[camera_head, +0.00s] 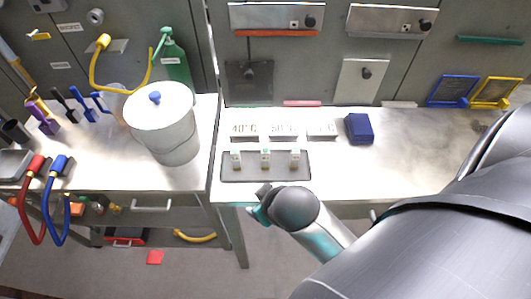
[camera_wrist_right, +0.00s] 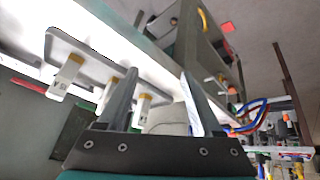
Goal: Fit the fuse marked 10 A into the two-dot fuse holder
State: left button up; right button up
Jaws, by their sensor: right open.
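Three small pale fuses stand in a row on a dark grey tray (camera_head: 250,176) at the bench's front: a left fuse (camera_head: 236,159), a middle fuse (camera_head: 265,158) and a right fuse (camera_head: 295,159). Their ratings are too small to read in the head view. My right gripper (camera_head: 260,203) is at the tray's front edge, partly hidden by its wrist. In the right wrist view its open fingers (camera_wrist_right: 158,78) are apart and empty, with one fuse (camera_wrist_right: 144,108) showing between them, beyond. Another fuse (camera_wrist_right: 66,76) there has unclear marking. I cannot make out the two-dot holder. My left gripper is not in view.
Cabinets with knobs (camera_head: 367,74) line the back. A white bucket (camera_head: 163,130) stands on the left bench. The bench right of the blue box is mostly clear.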

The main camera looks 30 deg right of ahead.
jog(key=w+a+r+n+t+y, duration=0.2)
jog(key=w+a+r+n+t, duration=0.15)
jog(key=w+r+t, duration=1.1)
jog(key=a+r+n+g+y, duration=0.1)
jog(key=a+r+n+y, duration=0.35)
jog(key=r, duration=0.45)
jog(key=a+r+n+g+y, duration=0.1)
jog(key=a+r+n+y, duration=0.4)
jog(key=r, duration=0.4)
jog(key=s+a+r+n+g+y, duration=0.2)
jog(key=s+a+n+g+y, duration=0.5)
jog(key=a+n+g+y, duration=0.4)
jog(key=n+g+h, duration=0.5)
jog(key=g+h, duration=0.2)
jog(key=h, duration=1.7)
send_near(265, 150)
jog(key=f, duration=0.2)
jog(key=shift+d+f, duration=0.35)
jog(key=shift+f, duration=0.05)
jog(key=shift+w+d+f, duration=0.15)
jog(key=shift+f, duration=1.3)
jog(key=shift+w+d+f, duration=0.1)
jog(key=shift+d+f, duration=0.05)
jog(key=shift+f, duration=1.3)
